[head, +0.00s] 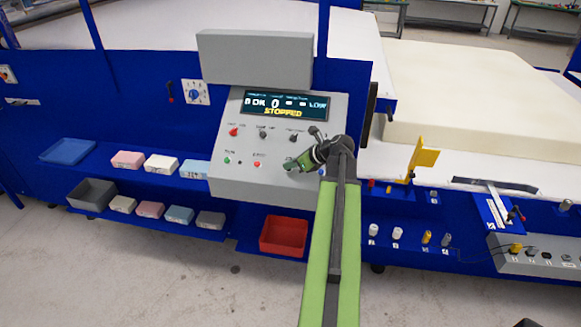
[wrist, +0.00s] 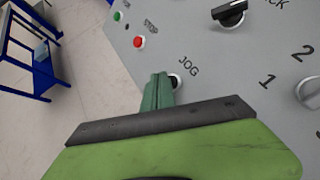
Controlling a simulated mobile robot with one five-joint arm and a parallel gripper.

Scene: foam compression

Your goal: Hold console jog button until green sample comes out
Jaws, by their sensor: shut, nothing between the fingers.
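The grey console (head: 235,178) stands in the middle of the head view, its display (head: 285,105) reading "STOPPED" in yellow. My gripper (head: 292,166) is shut and empty, with its tip at the lower right of the console panel. In the wrist view the green fingers (wrist: 160,82) are closed together just below the "JOG" label. The dark jog button (wrist: 175,82) shows partly beside the fingertips, the rest hidden behind them. I cannot tell whether the tip presses it or only hovers. I see no green sample in either view.
A red stop button (wrist: 139,42) and a black knob (wrist: 229,14) are near the gripper. Several coloured foam blocks (head: 127,160) lie on shelves at left. An empty red bin (head: 283,236) sits below the console. A large cream foam block (head: 480,95) lies at right.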

